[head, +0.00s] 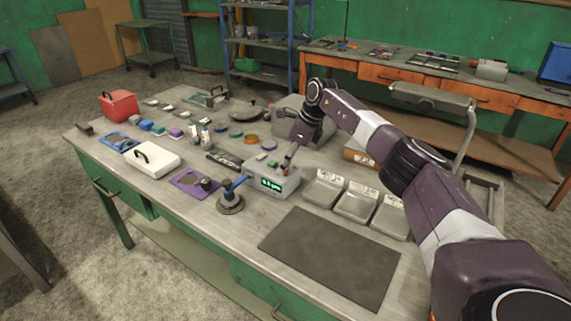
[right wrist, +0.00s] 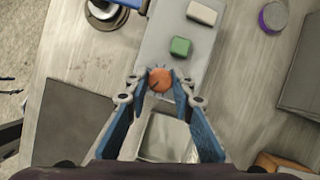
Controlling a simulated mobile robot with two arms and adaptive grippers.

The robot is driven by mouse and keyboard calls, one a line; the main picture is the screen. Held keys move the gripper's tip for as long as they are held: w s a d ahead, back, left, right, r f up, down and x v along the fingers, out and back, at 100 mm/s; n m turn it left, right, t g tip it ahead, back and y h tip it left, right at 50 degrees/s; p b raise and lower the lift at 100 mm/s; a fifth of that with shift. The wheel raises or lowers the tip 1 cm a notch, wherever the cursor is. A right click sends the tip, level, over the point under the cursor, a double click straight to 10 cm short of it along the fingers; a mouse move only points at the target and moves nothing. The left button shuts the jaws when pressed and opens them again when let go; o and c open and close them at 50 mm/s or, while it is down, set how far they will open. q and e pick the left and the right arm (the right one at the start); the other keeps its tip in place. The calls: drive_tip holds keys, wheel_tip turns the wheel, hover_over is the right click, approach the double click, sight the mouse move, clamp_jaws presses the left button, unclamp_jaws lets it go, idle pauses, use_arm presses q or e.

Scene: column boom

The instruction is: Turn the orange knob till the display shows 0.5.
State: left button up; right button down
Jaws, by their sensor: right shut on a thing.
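The orange knob (right wrist: 160,79) sits on top of a grey box (head: 262,190) and has a dark pointer mark. In the right wrist view my right gripper (right wrist: 160,87) has its blue fingers closed around the knob, one on each side. In the head view the right gripper (head: 287,162) reaches down onto the box's right end and mostly hides the knob. The display (head: 271,184) on the box's front glows green; its digits are too small to read surely. My left gripper is not in view.
A green button (right wrist: 180,46) and a white button (right wrist: 202,12) are beside the knob. Grey bins (head: 356,203) stand right of the box, and a round-based stand with a blue lever (head: 231,203) stands left. A bare dark mat (head: 330,258) lies in front.

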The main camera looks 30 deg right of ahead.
drive_tip(key=c, duration=1.7)
unclamp_jaws()
drive_tip(key=shift+o, duration=0.2)
wheel_tip(320, 180, up, 10)
drive_tip(key=shift+s+f, duration=0.1)
